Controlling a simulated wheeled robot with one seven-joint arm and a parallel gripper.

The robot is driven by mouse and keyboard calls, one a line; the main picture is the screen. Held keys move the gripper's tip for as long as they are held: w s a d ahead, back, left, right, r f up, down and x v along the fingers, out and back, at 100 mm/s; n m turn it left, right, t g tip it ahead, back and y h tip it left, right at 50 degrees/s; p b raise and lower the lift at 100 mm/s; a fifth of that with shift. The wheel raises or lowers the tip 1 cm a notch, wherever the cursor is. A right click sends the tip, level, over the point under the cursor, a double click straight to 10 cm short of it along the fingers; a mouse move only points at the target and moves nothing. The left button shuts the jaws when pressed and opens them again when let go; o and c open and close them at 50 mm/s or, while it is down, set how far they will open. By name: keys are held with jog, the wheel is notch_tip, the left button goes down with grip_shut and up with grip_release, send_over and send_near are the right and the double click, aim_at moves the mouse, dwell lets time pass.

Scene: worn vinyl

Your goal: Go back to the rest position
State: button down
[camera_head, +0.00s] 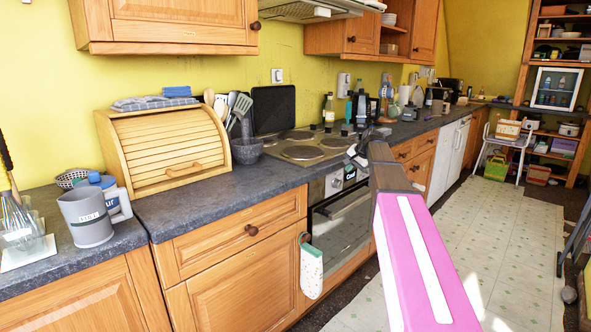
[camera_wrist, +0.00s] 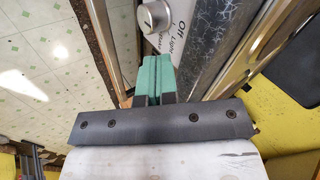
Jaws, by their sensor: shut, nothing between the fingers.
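My gripper shows in the wrist view (camera_wrist: 153,75) as two green fingers pressed together with nothing between them. It points at the front of the oven, close to a round knob (camera_wrist: 152,16) on the light control panel beside the printed words "Off" and "Light". I cannot tell whether the fingertips touch the panel. In the head view my pink and white arm reaches forward from the lower right, and its far end is beside the stove front, above the oven (camera_head: 341,215). The gripper is small and partly hidden there.
The dark worktop (camera_head: 180,205) carries a roll-top bread box (camera_head: 165,150), a grey mug (camera_head: 86,217), a utensil pot (camera_head: 246,150) and several bottles. An oven mitt (camera_head: 311,268) hangs on the cabinet front. The tiled floor (camera_head: 505,240) to the right is clear.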

jog(key=s+a+f+n+g+h, duration=0.2)
jog(key=s+f+n, duration=0.1)
jog(key=s+f, duration=1.3)
jog(key=s+a+f+n+g+h, duration=0.1)
jog(key=s+f+n+g+h, duration=0.1)
jog(key=s+f, duration=1.5)
jog(key=shift+s+a+n+g+h, duration=0.45)
jog(key=shift+s+g, duration=0.25)
jog(key=shift+s, duration=0.35)
